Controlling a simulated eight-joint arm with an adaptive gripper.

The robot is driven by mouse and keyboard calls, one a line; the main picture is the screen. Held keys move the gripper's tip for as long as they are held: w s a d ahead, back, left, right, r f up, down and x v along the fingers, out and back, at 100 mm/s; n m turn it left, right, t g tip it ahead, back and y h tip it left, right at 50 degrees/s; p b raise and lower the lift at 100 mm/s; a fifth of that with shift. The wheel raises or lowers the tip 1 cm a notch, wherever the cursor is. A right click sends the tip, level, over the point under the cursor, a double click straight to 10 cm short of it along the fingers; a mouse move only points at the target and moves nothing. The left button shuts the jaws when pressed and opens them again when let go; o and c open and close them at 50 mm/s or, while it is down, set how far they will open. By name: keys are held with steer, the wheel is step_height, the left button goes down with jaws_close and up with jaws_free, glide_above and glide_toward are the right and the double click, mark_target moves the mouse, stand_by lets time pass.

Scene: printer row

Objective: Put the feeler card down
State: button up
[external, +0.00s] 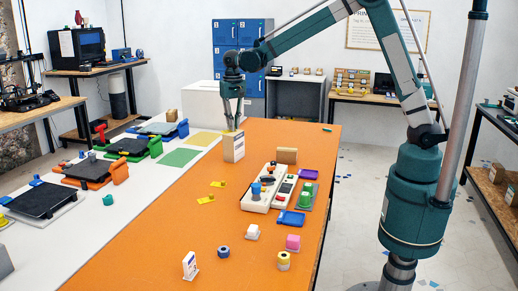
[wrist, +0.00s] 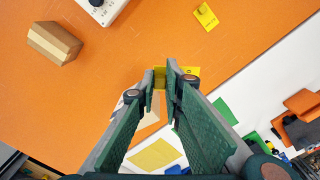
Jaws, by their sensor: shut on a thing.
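My gripper (external: 234,125) is shut on a small yellow card, which I take to be the feeler card; it shows between the fingertips in the wrist view (wrist: 160,79). Part of the card is hidden behind the fingers. In the external view my gripper points down just above an upright tan box (external: 233,148) near the far left edge of the orange table (external: 180,240). I cannot tell whether the card touches the box. Two other yellow pieces (external: 218,184) (external: 206,201) lie on the table nearer the camera; one shows in the wrist view (wrist: 206,16).
A white control panel (external: 258,196) and a cardboard block (external: 287,155) stand to the right of the box. Printers (external: 131,147) line the white table at left. The orange table's far end is mostly clear.

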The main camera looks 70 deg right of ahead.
glide_above(235, 172)
step_height(235, 172, down, 11)
steer(key=shift+d, duration=0.2)
stand_by(0.3)
steer(key=shift+f+b, duration=0.35)
steer(key=shift+f, duration=2.75)
steer(key=shift+f, duration=1.9)
steer(key=shift+f+b, duration=0.1)
steer(key=shift+b, duration=0.2)
steer(key=shift+o, duration=1.3)
steer(key=o, duration=0.4)
